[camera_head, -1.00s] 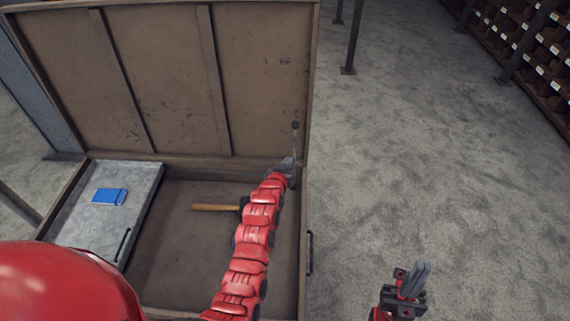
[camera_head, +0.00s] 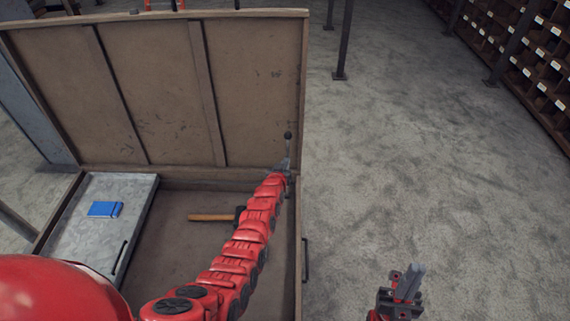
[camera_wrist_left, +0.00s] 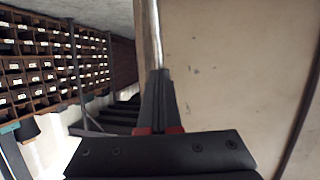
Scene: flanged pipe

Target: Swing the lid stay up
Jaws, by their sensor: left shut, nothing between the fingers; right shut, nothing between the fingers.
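The open wooden chest has its lid (camera_head: 150,90) standing up at the back. The lid stay (camera_head: 288,138), a thin rod with a dark knob at its top, stands near upright at the lid's right edge. It shows as a pale metal rod in the left wrist view (camera_wrist_left: 154,30). My left gripper (camera_head: 284,164) is at the stay, just below the knob, with its fingers (camera_wrist_left: 158,80) shut and empty. The rod lies just past the fingertips in the wrist view; I cannot tell whether they touch. My right gripper (camera_head: 414,275) is shut and empty, right of the chest.
A grey tray (camera_head: 90,238) at the chest's left holds a blue book (camera_head: 105,209). A hammer (camera_head: 210,217) lies on the chest floor. Shelves with labelled bins (camera_head: 530,60) stand at the right. The floor (camera_head: 400,170) right of the chest is clear.

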